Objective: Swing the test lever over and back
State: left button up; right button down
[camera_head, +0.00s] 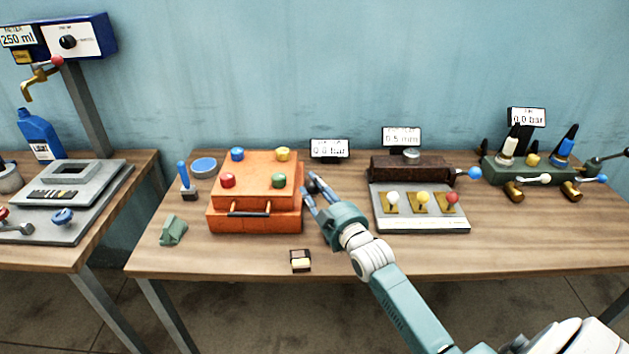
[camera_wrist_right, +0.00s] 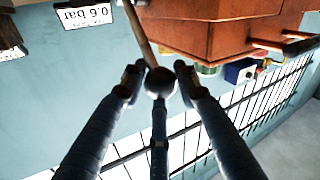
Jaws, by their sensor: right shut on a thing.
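The test lever shows in the right wrist view as a brown rod (camera_wrist_right: 141,36) with a dark ball knob (camera_wrist_right: 160,82) at its end. My right gripper (camera_head: 313,187) reaches in beside the right side of the orange box (camera_head: 255,216). In the right wrist view its fingers (camera_wrist_right: 159,84) are closed around the knob. In the head view the lever is largely hidden by the fingers. A small pressure display (camera_head: 329,149) in bar stands behind, and it also shows upside down in the right wrist view (camera_wrist_right: 88,16). My left gripper is not in view.
The orange box carries several coloured knobs on top and a front handle. A grey panel with coloured levers (camera_head: 421,221) stands right of my gripper. A small dark and cream block (camera_head: 300,261) lies near the front edge. Bare wood (camera_head: 340,262) lies around it.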

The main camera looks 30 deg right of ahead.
jog(key=shift+s+a+f, duration=0.2)
jog(key=shift+f, duration=0.3)
jog(key=shift+s+a+f, duration=0.25)
jog(key=shift+f, duration=0.3)
jog(key=shift+s+a+f, duration=0.2)
jog(key=shift+f, duration=0.3)
jog(key=c, duration=1.4)
grip_release()
jog(key=shift+s, duration=0.1)
jog(key=shift+o, duration=0.3)
jog(key=shift+s+r, duration=0.1)
jog(key=shift+w+r, duration=0.2)
jog(key=shift+r, duration=0.1)
jog(key=s+a, duration=0.1)
jog(key=s, duration=1.1)
jog(key=shift+o, duration=0.2)
